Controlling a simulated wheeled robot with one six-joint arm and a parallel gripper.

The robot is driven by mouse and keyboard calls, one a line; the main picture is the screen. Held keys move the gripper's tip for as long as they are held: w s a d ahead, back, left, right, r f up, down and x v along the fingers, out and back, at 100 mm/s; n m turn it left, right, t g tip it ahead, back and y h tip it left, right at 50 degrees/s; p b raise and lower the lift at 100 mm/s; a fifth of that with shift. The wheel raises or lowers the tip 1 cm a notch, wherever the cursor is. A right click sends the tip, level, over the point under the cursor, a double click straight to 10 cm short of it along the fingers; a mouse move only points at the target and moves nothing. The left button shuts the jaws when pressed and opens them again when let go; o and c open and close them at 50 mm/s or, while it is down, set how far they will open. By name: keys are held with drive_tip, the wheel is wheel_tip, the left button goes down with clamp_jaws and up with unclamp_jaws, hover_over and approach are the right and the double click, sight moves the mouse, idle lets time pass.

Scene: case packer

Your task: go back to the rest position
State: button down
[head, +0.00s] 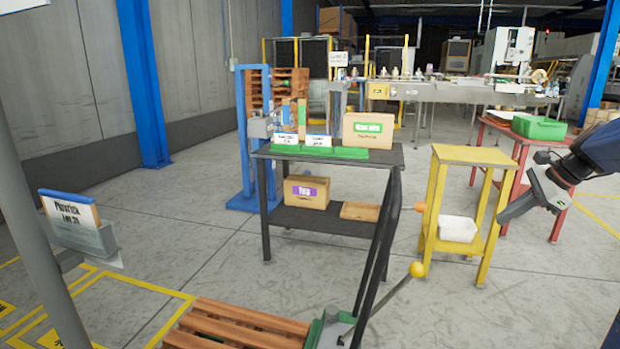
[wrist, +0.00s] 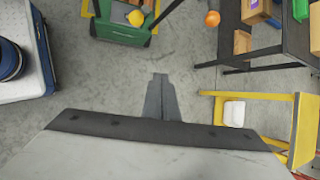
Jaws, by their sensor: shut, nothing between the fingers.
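My gripper (head: 508,212) shows at the right of the head view, in the air beside the yellow stand, tilted down to the left. In the wrist view its fingers (wrist: 160,84) are together with nothing between them, over bare grey floor. The task names no object. No rest position is marked in either view.
A yellow stand (head: 475,155) with a white bin (head: 458,229) is close to my gripper. A black table (head: 390,158) holds cartons. A red table (head: 522,138) carries a green crate (head: 540,128). A pallet (head: 235,325) lies in front.

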drive_tip(key=s+a+f+n+g+h, duration=0.1)
drive_tip(key=s+a+n, duration=0.4)
drive_tip(key=s+a, duration=0.45)
drive_tip(key=s+a+f+n+h, duration=0.1)
drive_tip(key=s+a+f+n, duration=0.4)
drive_tip(key=s+n, duration=0.3)
drive_tip(key=s+a+f+n+h, duration=0.2)
drive_tip(key=s+a+f+n, duration=0.4)
drive_tip(key=s, duration=0.7)
drive_tip(key=shift+a+f+n+t, duration=0.2)
drive_tip(key=shift+a+n+t, duration=0.1)
drive_tip(key=shift+a+n, duration=0.65)
